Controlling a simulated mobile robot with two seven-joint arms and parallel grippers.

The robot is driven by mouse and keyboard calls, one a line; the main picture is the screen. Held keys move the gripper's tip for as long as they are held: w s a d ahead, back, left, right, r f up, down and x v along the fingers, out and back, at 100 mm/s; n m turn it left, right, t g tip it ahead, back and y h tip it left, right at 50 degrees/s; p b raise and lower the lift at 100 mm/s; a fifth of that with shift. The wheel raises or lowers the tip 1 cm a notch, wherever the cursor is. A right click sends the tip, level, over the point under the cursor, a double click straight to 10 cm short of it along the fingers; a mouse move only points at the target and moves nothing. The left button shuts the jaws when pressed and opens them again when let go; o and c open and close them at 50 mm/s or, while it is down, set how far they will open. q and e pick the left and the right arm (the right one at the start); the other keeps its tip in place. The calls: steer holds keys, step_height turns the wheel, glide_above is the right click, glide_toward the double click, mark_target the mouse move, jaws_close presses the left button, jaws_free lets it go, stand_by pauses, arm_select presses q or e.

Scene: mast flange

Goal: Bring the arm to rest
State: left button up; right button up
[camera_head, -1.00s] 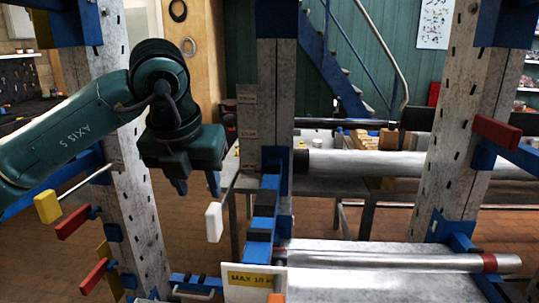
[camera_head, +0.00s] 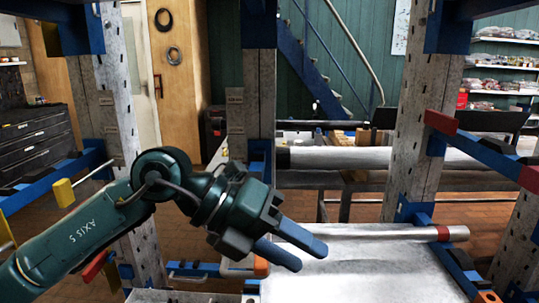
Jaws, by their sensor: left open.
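My left arm (camera_head: 95,228) comes in from the lower left and reaches to the middle of the view. My left gripper (camera_head: 311,256) is open, its two blue fingers apart and pointing to the lower right. Nothing shows between the fingers. It appears in front of a pale grey flat surface (camera_head: 370,262), and I cannot tell how far above it. My right gripper is not in view.
Grey perforated posts (camera_head: 412,140) with blue brackets stand left, centre and right. A thicker grey cylinder (camera_head: 360,157) lies behind. A blue beam (camera_head: 485,158) juts in at right.

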arm_select(q)
step_height(320, 180, up, 8)
steer(key=s+d+n+h, duration=0.2)
steer(key=n+h, duration=0.2)
steer(key=h, duration=0.7)
steer(key=w+a+n+t, duration=0.4)
steer(key=a+n+t, duration=0.2)
steer(key=n+t, duration=0.65)
steer(key=w+a+f+n+t+y, duration=0.6)
steer(key=a+f+n+t+y, duration=0.45)
steer(key=n+y, duration=0.75)
steer(key=s+a+f+n+g+y, duration=0.2)
steer(key=a+f+g, duration=0.2)
steer(key=f, duration=0.5)
steer(key=s+a+f+n+g+y, duration=0.25)
steer(key=f+g, duration=0.25)
steer(key=f, duration=0.4)
steer(key=s+a+f+g, duration=0.2)
steer(key=s+f+g, duration=0.35)
steer(key=s, duration=0.35)
steer(key=s+a+f+g, duration=0.1)
steer(key=s+f+g, duration=0.3)
steer(key=s+f, duration=0.45)
steer(key=w+d+f+t+h+p, duration=0.2)
steer(key=w+d+t+h+p, duration=0.1)
steer(key=d+t, duration=0.3)
steer(key=shift+w+d+f+m+t, duration=0.2)
steer(key=shift+w+m+t, duration=0.25)
steer(key=shift+w, duration=0.45)
